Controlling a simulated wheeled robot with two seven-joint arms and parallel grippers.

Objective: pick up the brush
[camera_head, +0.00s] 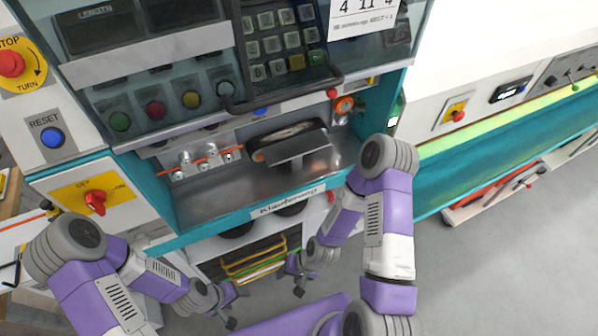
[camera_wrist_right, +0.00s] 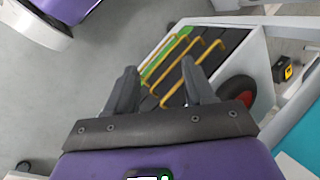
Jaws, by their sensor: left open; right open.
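I cannot make out the brush with certainty in either view. A dark, rounded object with a brownish end (camera_head: 290,133) lies in the machine's recess in the head view, partly behind a grey metal plate; I cannot tell whether it is the brush. My left gripper (camera_head: 236,306) is open and empty, low in front of the machine. My right gripper (camera_head: 292,280) is open and empty, to its right, in front of the lower rack. In the right wrist view its two dark fingers (camera_wrist_right: 160,82) stand apart with nothing between them.
The rack (camera_head: 255,262) below the recess has yellow bars and a green strip; it also shows in the right wrist view (camera_wrist_right: 185,60), beside a black-and-red wheel (camera_wrist_right: 238,90). The recess (camera_head: 225,200) has a metal floor.

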